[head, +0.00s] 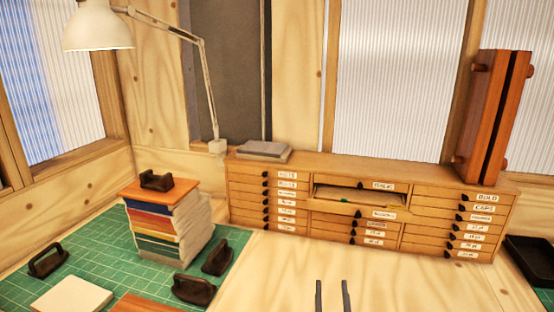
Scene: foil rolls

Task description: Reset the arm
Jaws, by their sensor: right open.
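My right gripper (333,296) shows at the bottom edge of the head view, right of centre. Only its two thin dark fingers are visible, upright and apart, with nothing between them. It is over the bare wooden bench top (420,280), in front of the drawer cabinet. The rest of that arm is out of the picture. My left gripper is not in the picture.
A wooden drawer cabinet (370,241) stands at the back. A stack of books (170,228) stands on the green cutting mat (105,262) at left, with dark handled blocks (218,257) around it. A lamp (98,28) overhangs the left. A black tray (532,258) lies at right.

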